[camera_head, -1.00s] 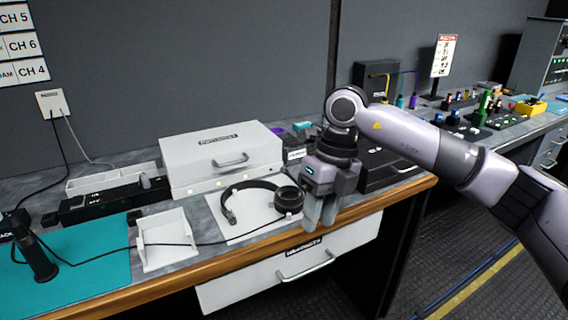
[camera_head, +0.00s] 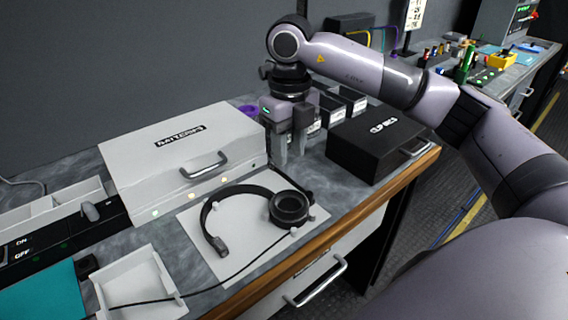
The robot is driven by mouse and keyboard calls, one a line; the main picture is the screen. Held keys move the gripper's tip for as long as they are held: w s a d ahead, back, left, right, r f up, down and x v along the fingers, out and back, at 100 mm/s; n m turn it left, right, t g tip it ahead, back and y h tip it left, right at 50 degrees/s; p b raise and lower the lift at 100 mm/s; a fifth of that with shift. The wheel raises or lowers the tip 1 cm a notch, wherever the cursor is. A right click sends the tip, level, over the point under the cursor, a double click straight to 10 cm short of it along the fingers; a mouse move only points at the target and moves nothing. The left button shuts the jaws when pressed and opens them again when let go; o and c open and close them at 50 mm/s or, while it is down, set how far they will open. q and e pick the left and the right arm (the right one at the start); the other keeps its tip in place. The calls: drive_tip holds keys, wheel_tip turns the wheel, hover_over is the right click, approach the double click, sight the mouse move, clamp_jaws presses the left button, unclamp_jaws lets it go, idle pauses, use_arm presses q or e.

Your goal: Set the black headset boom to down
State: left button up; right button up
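The black headset (camera_head: 212,240) lies on a white mat (camera_head: 205,262) on the counter. Its headband arcs to the left and its round ear cup (camera_head: 290,208) is at the right. A thin dark bar (camera_head: 290,180) runs from near the ear cup back towards my gripper; I cannot tell for certain that it is the boom. My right gripper (camera_head: 290,157) points down just behind the headset, beside the white case. Its two fingers are apart with nothing visible between them. Its contact with the bar is unclear. My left gripper is out of view.
A white case (camera_head: 165,165) with a handle stands behind the headset. A white tray (camera_head: 130,285) and the headset's cable (camera_head: 215,285) lie at the front left.

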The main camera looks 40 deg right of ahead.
sight(289, 178)
wheel_tip(289, 178, down, 5)
drive_tip(key=shift+f, duration=0.2)
clamp_jaws()
idle(1.5)
